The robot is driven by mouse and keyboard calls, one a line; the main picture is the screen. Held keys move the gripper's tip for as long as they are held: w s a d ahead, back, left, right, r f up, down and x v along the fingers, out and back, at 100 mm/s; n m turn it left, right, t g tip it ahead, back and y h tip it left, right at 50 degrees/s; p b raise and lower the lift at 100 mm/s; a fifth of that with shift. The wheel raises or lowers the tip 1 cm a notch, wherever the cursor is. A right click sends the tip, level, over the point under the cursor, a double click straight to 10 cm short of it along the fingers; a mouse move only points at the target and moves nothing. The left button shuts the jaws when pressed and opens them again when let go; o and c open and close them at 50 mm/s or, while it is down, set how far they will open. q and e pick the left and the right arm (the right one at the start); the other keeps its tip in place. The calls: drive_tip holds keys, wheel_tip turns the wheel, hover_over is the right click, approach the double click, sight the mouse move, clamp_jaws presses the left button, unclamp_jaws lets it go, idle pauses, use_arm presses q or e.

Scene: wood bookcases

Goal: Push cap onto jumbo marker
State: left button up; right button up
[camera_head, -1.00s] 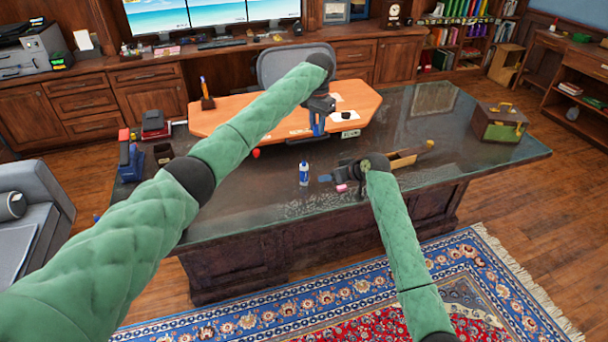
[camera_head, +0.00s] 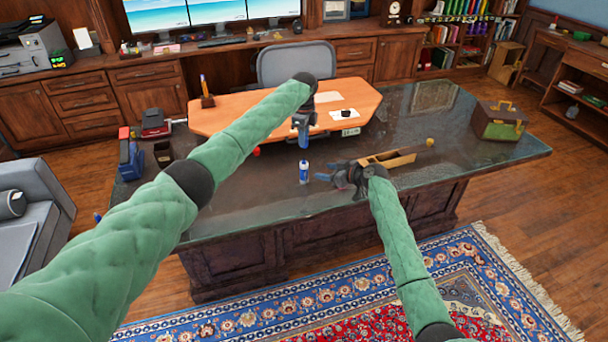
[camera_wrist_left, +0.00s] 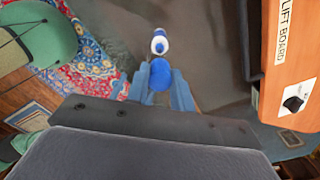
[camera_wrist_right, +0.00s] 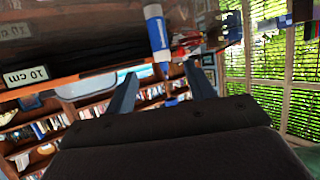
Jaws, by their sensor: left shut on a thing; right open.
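The jumbo marker (camera_head: 304,172), white with blue parts, stands upright on the desk's glass top. My left gripper (camera_head: 303,143) is above it in the head view, pointing down. In the left wrist view a round blue cap (camera_wrist_left: 158,77) is held between its fingers, with the marker (camera_wrist_left: 159,44) appearing just beyond it, apart from it. My right gripper (camera_head: 326,177) is open and low over the desk, just right of the marker. In the right wrist view the marker (camera_wrist_right: 157,38) shows beyond and between the open fingers (camera_wrist_right: 165,82), not gripped.
A small wooden tray (camera_head: 388,159) lies right of my right gripper. An orange lift board (camera_head: 265,112) sits at the back of the desk (camera_head: 250,200). A green-brown box (camera_head: 500,122) stands at the right, and blue and dark holders (camera_head: 130,160) at the left.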

sight(307, 169)
idle(0.3)
drive_tip(key=x, duration=1.2)
clamp_jaws()
